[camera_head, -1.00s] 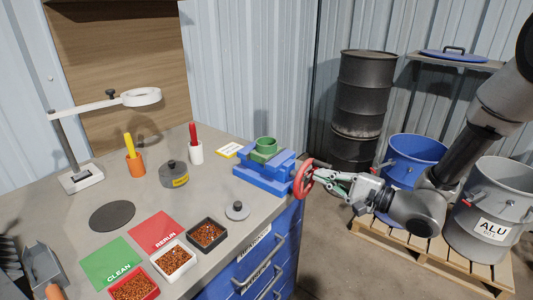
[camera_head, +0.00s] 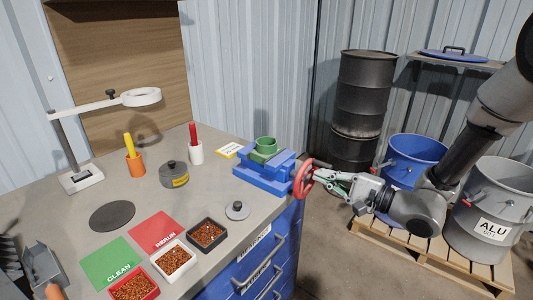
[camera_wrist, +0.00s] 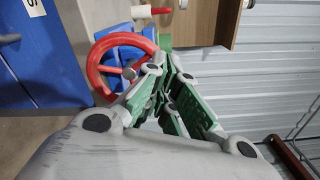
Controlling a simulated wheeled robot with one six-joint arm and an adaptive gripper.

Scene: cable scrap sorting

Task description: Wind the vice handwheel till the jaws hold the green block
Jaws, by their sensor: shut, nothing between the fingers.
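The blue vice (camera_head: 264,177) sits at the right edge of the bench. My gripper (camera_head: 316,177) is at the right side of the wheel. In the wrist view my gripper (camera_wrist: 166,68) has its fingertips together by the wheel's rim, with nothing seen between them. Contact with the rim is unclear.
The bench (camera_head: 205,195) holds a grey weight (camera_head: 173,174), a small lidded knob piece (camera_head: 237,210) and trays of copper granules (camera_head: 173,259). Blue drawers (camera_head: 262,262) lie below the vice. A blue bin (camera_head: 408,155) and a grey ALU bin (camera_head: 491,220) stand on a pallet at right.

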